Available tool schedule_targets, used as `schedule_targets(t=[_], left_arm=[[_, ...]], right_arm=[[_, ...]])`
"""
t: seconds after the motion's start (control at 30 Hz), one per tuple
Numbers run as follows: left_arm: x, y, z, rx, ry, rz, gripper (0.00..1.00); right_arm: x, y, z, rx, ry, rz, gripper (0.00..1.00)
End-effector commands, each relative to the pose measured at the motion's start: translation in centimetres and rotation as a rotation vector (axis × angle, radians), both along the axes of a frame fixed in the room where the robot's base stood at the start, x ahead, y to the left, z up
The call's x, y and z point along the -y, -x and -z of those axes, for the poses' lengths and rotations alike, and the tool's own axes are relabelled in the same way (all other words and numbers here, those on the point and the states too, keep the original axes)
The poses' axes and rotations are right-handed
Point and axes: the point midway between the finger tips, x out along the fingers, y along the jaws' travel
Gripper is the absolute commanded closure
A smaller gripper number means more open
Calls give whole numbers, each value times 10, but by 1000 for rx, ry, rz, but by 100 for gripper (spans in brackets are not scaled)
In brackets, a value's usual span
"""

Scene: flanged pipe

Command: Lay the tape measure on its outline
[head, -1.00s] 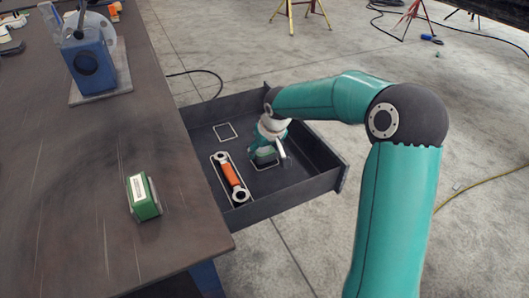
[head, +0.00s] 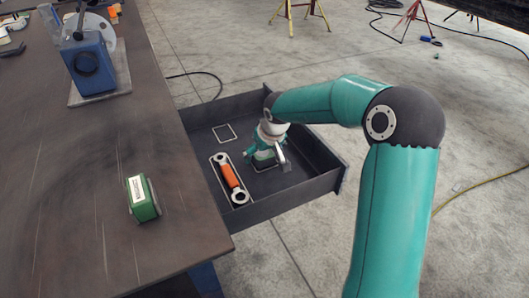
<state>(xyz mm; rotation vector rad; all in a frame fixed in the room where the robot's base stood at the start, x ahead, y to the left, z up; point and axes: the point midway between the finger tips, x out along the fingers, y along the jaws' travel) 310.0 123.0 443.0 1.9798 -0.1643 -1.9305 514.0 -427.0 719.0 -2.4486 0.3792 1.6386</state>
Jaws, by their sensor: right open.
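A dark and green block, which looks like the tape measure (head: 264,156), lies in the open drawer, inside a white outline (head: 266,167) in its right part. It is partly hidden by my right gripper. My right gripper (head: 270,160) points down over it with its fingers spread apart, one on the right side of the block; I cannot tell whether they touch it. A second, smaller white outline (head: 224,133) farther back in the drawer is empty. My left gripper is not in view.
An orange and grey wrench (head: 230,178) lies in its own outline at the drawer's left. A green box with a white label (head: 144,199) stands on the dark table (head: 80,200). A blue device (head: 90,65) stands farther back. The drawer (head: 290,191) has raised walls.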

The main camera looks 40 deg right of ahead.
Motion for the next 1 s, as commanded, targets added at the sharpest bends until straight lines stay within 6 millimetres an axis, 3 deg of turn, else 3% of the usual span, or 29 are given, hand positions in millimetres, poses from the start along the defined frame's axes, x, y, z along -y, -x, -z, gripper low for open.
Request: schedule_targets(t=[0.6, 0.77, 1.0], left_arm=[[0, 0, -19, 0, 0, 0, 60], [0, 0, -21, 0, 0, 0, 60], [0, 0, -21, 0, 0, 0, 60]], right_arm=[[-12, 37, -98, 3, 1, 0, 9], [-13, 43, -110, 1, 0, 1, 9], [-13, 44, -112, 0, 0, 1, 9]])
